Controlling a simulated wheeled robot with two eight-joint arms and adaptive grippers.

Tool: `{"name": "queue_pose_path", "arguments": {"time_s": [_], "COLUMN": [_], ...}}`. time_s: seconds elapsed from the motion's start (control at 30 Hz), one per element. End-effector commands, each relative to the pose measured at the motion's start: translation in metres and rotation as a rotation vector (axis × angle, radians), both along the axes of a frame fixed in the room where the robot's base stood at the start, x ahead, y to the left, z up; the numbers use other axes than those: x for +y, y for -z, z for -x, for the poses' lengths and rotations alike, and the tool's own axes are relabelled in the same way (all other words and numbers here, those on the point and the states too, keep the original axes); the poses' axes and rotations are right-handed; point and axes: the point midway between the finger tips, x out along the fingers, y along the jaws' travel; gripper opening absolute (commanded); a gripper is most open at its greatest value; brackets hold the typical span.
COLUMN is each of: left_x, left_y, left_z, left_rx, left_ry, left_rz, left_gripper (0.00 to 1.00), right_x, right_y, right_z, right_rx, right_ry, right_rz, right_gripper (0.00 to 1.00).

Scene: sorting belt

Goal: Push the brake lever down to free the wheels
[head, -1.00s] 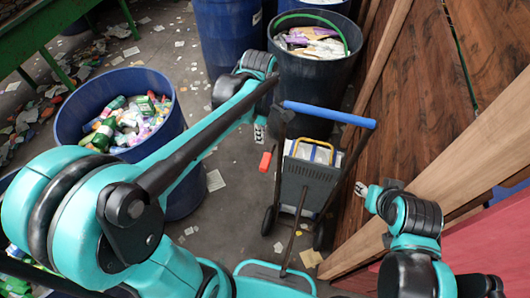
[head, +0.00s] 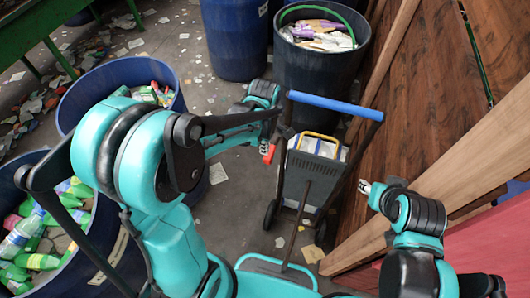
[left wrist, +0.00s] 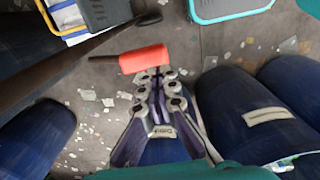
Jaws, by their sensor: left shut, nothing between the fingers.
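The brake lever is a short red-orange grip (head: 268,156) at the left side of a wheeled cart (head: 312,172). It also shows in the left wrist view (left wrist: 144,59), on a dark rod. My left gripper (head: 268,142) is shut and empty, with its fingertips (left wrist: 154,72) right at the red grip. I cannot tell whether they touch it. The cart has a grey body, a blue push bar (head: 336,107) and dark wheels (head: 270,214). My right gripper (head: 365,187) is to the right of the cart, apart from it; its jaws are too small to read.
Blue barrels stand at the left (head: 165,80) and back (head: 235,42), and a dark bin with a green rim (head: 322,70) stands behind the cart. A wooden wall (head: 418,100) closes the right side. Scraps litter the floor (head: 232,185).

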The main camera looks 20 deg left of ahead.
Motion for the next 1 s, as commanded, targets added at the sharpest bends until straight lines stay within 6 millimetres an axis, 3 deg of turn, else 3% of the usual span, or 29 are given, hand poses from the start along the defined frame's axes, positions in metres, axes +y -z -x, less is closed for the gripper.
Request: {"name": "queue_pose_path", "arguments": {"time_s": [0.2,0.67,1.0], "left_x": [0.0,0.0,0.0], "left_y": [0.02,0.023,0.037], "left_z": [-0.001,0.0,0.01], "left_rx": [0.0,-0.003,-0.082], "left_ry": [0.0,0.0,0.001], "left_rz": [0.0,0.0,0.003], "left_gripper": [0.0,0.0,0.0], "right_x": [0.0,0.0,0.0], "right_y": [0.005,0.005,0.019], "right_z": [0.0,0.0,0.0], "right_rx": [0.0,0.0,0.0], "right_ry": [0.0,0.0,0.0], "right_rz": [0.0,0.0,0.0], "right_gripper": [0.4,0.4,0.4]}}
